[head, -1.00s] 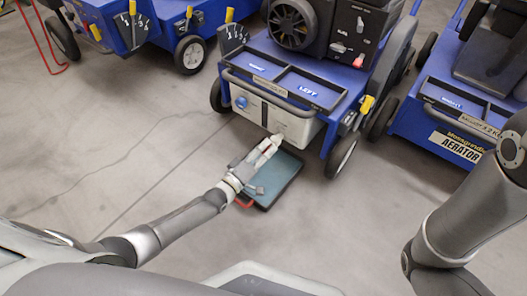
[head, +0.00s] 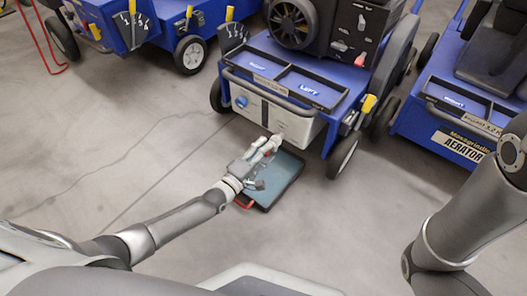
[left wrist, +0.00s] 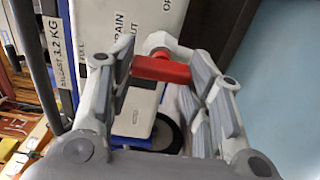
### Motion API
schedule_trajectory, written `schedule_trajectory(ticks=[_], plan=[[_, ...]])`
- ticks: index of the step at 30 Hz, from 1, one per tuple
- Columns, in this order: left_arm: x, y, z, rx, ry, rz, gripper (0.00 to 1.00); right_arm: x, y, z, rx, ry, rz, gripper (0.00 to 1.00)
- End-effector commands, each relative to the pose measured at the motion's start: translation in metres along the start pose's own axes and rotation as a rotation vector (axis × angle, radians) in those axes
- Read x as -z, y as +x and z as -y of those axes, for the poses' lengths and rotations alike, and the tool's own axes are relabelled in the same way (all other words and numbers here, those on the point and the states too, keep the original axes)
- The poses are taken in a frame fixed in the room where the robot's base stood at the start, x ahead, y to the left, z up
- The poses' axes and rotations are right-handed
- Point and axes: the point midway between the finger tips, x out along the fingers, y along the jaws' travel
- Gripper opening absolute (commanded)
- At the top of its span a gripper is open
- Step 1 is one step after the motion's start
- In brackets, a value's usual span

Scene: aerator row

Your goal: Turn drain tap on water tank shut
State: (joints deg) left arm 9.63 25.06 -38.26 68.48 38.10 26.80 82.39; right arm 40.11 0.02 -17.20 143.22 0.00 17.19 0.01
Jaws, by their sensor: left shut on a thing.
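The white water tank (head: 285,120) sits at the front of the middle blue machine, under its dark bar. The red drain tap handle (left wrist: 160,70) lies crosswise between the fingers of my left gripper (left wrist: 160,85). In the head view my left gripper (head: 268,145) is at the tank's lower front edge, shut on the tap handle, and mostly hides it. My right arm shows at the right, but its gripper is out of view.
A teal tray (head: 283,178) with a dark rim and red handle lies on the floor below the tank, close under my left gripper. Another blue machine (head: 460,145) stands at right, one (head: 165,15) at upper left. The floor at left is clear.

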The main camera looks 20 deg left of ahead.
Motion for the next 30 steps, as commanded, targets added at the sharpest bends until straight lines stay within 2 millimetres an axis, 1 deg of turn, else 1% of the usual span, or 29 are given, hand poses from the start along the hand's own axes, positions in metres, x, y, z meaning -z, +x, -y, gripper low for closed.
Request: schedule_trajectory(ticks=[9, 10, 15, 25, 28, 30], plan=[[0.001, -0.001, 0.001, 0.002, -0.006, -0.002, 0.22, 0.000, 0.000, 0.000, 0.000, 0.000, 0.000, 0.00], [0.001, -0.001, 0.001, 0.003, -0.006, -0.002, 0.47, 0.000, 0.000, 0.000, 0.000, 0.000, 0.000, 0.00], [0.001, 0.000, 0.001, 0.002, -0.005, -0.002, 0.68, 0.000, 0.000, 0.000, 0.000, 0.000, 0.000, 0.00], [0.000, -0.001, 0.000, 0.001, -0.003, -0.001, 0.68, -0.001, 0.000, -0.001, -0.005, 0.001, 0.002, 0.00], [0.000, -0.007, 0.001, 0.002, -0.004, -0.001, 0.68, 0.000, 0.000, -0.001, -0.004, 0.000, 0.001, 0.00], [0.000, -0.015, 0.002, 0.003, -0.005, -0.001, 0.68, 0.000, 0.000, -0.001, -0.003, 0.000, 0.001, 0.00]])
